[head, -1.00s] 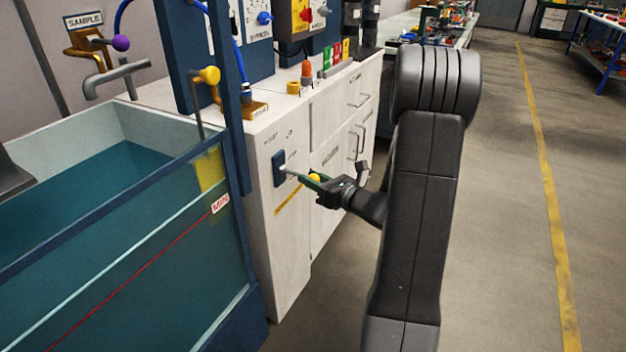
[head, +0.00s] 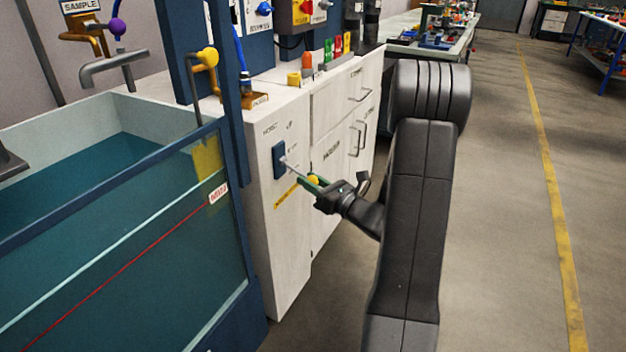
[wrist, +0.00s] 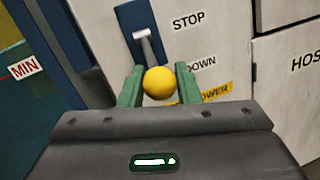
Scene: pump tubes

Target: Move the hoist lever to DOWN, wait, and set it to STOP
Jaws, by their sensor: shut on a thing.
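The hoist lever has a pale stem (wrist: 147,46) rising from a dark blue plate (head: 279,160) on the white cabinet's end face. Its yellow ball knob (wrist: 159,83) also shows in the head view (head: 313,180). My gripper (wrist: 160,80) has its green fingers on both sides of the knob and is shut on it. The stem slopes downward from the plate. In the wrist view the knob appears a little below the level of the DOWN label (wrist: 201,64) and well below the STOP label (wrist: 188,19).
A water tank (head: 120,235) with a dark blue frame stands close at the left. Cabinet doors with handles (head: 357,138) lie beyond my gripper. Valves and coloured fittings stand on the cabinet top. The floor (head: 500,200) at the right is clear.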

